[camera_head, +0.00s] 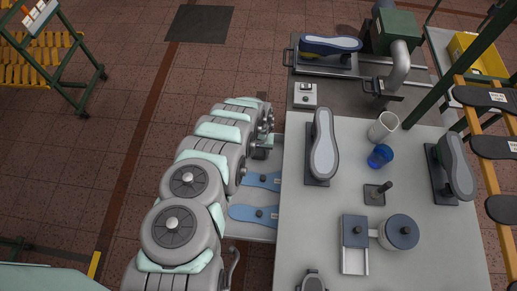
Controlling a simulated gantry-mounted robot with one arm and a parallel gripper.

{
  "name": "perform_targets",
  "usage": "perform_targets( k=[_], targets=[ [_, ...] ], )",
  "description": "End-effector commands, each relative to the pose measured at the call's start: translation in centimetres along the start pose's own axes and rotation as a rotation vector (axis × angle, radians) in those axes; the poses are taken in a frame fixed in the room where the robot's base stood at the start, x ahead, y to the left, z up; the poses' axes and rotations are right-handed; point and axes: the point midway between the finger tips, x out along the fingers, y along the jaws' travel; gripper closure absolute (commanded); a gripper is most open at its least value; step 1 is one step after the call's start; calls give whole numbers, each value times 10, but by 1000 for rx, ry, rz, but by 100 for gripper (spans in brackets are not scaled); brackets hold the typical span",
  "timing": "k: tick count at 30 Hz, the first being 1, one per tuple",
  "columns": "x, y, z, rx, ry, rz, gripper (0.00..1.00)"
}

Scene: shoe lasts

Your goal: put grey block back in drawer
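My arm reaches up the left side of the table. Its end, with my gripper (262,150), is by the far end of the open drawer (250,229). The fingers are small and partly hidden by my arm, so I cannot tell whether they hold anything. The drawer sticks out from the table's left side. Two blue sole-shaped pieces (254,213) with dark knobs lie in it. My arm hides its left part. I cannot clearly pick out a separate grey block; small grey parts near my gripper are too unclear to name.
The grey table (430,245) carries shoe lasts (323,145), a white cup (382,127), a blue cup (380,156), a dark post on a base (376,194) and a round-topped fixture (399,232). A green machine (396,32) stands behind. A rack is at right.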

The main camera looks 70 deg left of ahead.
Motion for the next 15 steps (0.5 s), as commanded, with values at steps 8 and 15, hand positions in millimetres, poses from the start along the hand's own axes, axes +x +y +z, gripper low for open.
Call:
perform_targets(
  k=[8, 15],
  targets=[
    [0, 0, 0, 0, 1, 0, 29],
    [-5, 0, 0, 0, 1, 0, 29]
  ],
)
